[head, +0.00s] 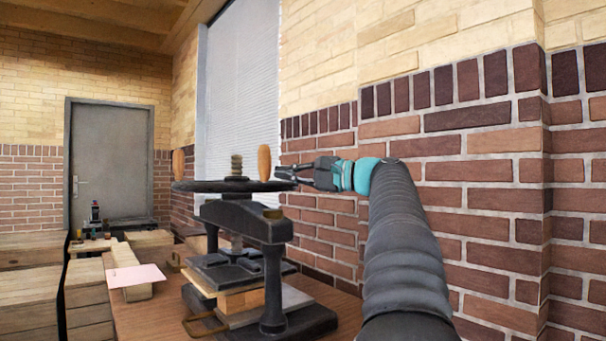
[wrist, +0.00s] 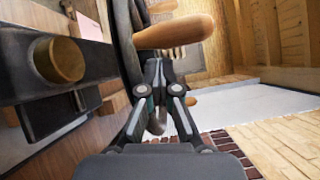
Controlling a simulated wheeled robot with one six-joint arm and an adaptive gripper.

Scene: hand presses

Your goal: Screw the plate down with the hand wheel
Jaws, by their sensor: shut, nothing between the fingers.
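The black press (head: 272,235) stands on a wooden bench. Its dark hand wheel (head: 205,187) lies level on top, around a threaded screw (head: 237,165). One upright wooden handle (head: 264,162) is at the wheel's right; another (head: 178,163) is at its left. The dark plate (head: 225,274) sits low in the frame, above pale wooden boards (head: 240,302); any gap between them is unclear. My gripper (head: 283,172) is shut and empty beside the right handle, at the wheel's edge. In the wrist view, the fingers (wrist: 160,68) point toward the wheel, close to a handle (wrist: 178,31); contact is unclear.
A brick wall (head: 480,180) runs close behind my arm on the right. A pink sheet (head: 136,276) lies on wooden blocks left of the press. A grey door (head: 110,160) is at the back.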

